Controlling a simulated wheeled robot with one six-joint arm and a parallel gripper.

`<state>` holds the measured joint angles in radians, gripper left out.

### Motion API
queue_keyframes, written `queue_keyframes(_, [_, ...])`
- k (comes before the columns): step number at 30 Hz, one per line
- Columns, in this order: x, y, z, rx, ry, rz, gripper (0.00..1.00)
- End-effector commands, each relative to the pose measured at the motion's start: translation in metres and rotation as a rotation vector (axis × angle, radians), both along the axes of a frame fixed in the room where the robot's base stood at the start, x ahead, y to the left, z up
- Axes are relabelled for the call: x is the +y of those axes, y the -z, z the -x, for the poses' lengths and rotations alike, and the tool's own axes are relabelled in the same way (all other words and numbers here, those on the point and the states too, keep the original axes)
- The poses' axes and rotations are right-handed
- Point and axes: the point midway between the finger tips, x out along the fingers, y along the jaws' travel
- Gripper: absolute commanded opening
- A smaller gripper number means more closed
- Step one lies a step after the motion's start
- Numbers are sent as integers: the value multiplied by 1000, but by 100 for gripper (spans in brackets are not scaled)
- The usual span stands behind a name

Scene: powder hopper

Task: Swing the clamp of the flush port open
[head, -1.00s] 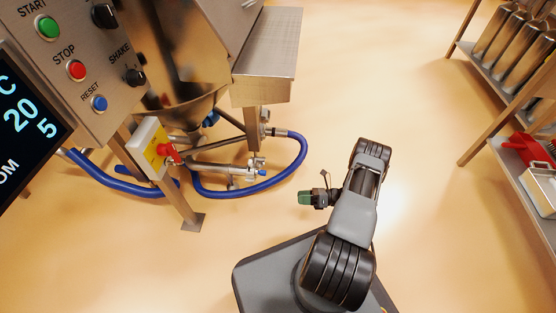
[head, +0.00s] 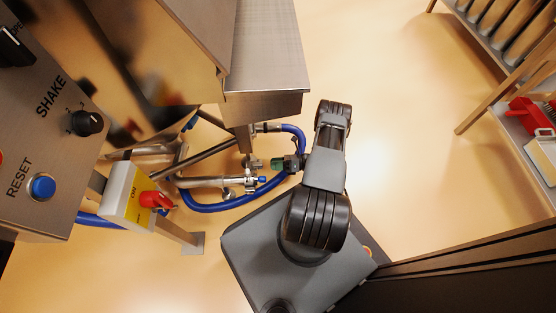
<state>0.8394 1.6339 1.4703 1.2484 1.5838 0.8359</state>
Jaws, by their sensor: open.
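Low under the steel hopper is a bright steel pipe (head: 215,182) with fittings and a clamp-like piece (head: 250,178) at its right end, beside a small blue part. Which fitting is the flush port, and whether its clamp is open or shut, is too small to tell. My gripper (head: 277,164), with green fingertips, points left just right of these fittings. It is open and appears empty. From above I cannot tell its height or whether it touches anything.
A blue hose (head: 296,140) loops around the fittings, passing under or near my gripper. A steel ledge (head: 265,100) overhangs behind. A red-handled switch box (head: 130,195) and control panel (head: 50,130) stand left. A shelf (head: 515,120) stands right; the floor between is clear.

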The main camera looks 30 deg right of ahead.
Motion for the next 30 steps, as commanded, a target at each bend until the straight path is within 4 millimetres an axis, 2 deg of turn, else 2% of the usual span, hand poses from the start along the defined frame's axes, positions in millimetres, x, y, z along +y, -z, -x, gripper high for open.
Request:
queue_keyframes(6, [27,-2,-14,1,-2,0,47])
queue_keyframes(15, [53,1,-30,0,-4,2,47])
queue_keyframes(30, [62,0,-35,0,-4,2,47])
